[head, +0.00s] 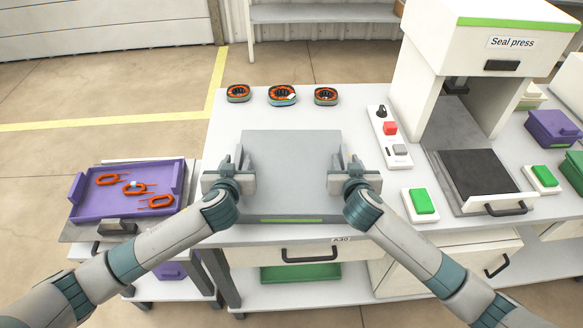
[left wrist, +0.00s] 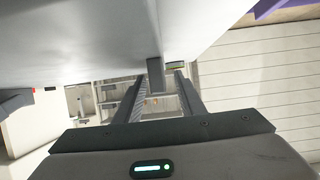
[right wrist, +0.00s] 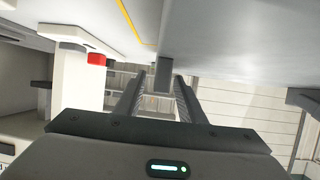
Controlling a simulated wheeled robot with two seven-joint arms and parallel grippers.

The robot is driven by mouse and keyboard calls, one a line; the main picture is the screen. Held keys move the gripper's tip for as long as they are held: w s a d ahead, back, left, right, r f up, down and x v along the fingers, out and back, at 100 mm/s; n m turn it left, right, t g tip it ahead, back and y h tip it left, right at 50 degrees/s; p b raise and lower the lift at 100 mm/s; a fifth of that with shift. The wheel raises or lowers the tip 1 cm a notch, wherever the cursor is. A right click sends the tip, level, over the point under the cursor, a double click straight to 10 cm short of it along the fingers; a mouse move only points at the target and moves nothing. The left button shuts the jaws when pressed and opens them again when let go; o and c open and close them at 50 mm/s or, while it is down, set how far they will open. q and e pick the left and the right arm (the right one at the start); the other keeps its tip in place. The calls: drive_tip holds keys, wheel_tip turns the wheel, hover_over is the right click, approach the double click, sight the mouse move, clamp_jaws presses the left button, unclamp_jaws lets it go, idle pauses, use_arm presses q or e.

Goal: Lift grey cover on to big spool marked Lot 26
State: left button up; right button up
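The grey cover (head: 290,160) is a large box-like piece on the white table, with a green strip along its front. My left gripper (head: 238,163) is at its left side and my right gripper (head: 343,163) is at its right side. In the left wrist view a dark tab (left wrist: 155,74) stands between the open fingers, nearer one finger. In the right wrist view another dark tab (right wrist: 164,75) stands between the open fingers, with a gap visible. No big spool and no Lot 26 mark can be made out in any view.
Three small orange-and-dark ring parts (head: 282,95) stand along the table's back. A switch panel (head: 390,137) and green button (head: 420,204) are right of the cover, before the seal press (head: 480,60). A purple tray (head: 130,208) with orange parts is at left.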

use_arm(q)
drive_tip(key=shift+w+f, duration=0.25)
drive_tip(key=shift+w, duration=0.45)
use_arm(e)
drive_tip(key=shift+w+f, duration=0.25)
drive_tip(key=shift+w, duration=0.45)
use_arm(q)
clamp_jaws()
use_arm(e)
clamp_jaws()
